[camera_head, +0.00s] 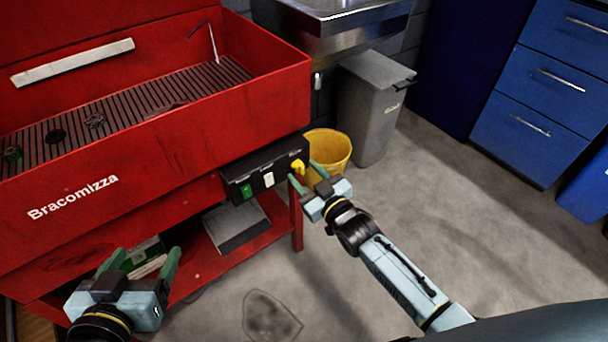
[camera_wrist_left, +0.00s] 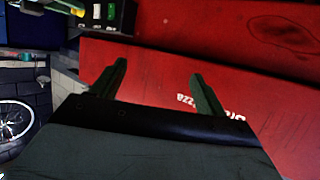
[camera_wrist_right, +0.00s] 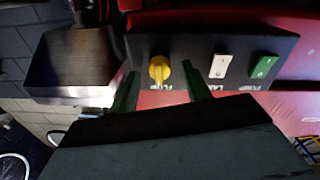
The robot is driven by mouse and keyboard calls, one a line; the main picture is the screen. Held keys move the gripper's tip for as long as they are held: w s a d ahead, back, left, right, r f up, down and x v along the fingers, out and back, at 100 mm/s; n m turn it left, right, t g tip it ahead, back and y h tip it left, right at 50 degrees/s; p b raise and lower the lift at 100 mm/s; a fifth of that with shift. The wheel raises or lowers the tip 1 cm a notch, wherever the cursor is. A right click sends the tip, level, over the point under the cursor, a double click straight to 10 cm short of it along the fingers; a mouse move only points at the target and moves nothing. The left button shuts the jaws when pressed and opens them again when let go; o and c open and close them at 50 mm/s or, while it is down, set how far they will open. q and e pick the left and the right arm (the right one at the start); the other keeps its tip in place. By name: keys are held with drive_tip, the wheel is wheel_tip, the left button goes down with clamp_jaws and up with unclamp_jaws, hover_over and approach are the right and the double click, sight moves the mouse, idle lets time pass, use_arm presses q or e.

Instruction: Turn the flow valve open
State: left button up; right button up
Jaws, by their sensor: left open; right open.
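The yellow flow valve knob (camera_head: 298,166) sits at the right end of a black control panel (camera_head: 240,186) on the front of the red parts washer. In the right wrist view the knob (camera_wrist_right: 159,69) shows above and between my fingers, its handle pointing roughly up and down in the picture. My right gripper (camera_head: 304,174) is open with its fingertips close to the knob; I cannot tell whether they touch it. It also shows in the right wrist view (camera_wrist_right: 160,80). My left gripper (camera_head: 146,254) is open and empty in front of the washer's lower left; it shows in the left wrist view (camera_wrist_left: 157,70).
A white switch (camera_wrist_right: 222,66) and a green switch (camera_wrist_right: 264,67) share the panel beside the knob. The red washer basin (camera_head: 190,125) rises above it. A yellow bucket (camera_head: 338,148) and a grey bin (camera_head: 372,110) stand behind.

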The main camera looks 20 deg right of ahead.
use_arm(q)
drive_tip(key=shift+w+d+r+t, duration=0.2)
drive_tip(key=shift+r+t, duration=0.1)
drive_tip(key=shift+r, duration=0.15)
drive_tip(key=shift+w+d+r+t, duration=0.15)
drive_tip(key=shift+r+t, duration=0.15)
drive_tip(key=shift+r, duration=0.15)
use_arm(e)
drive_tip(key=shift+w+a, duration=0.15)
drive_tip(key=shift+w, duration=0.4)
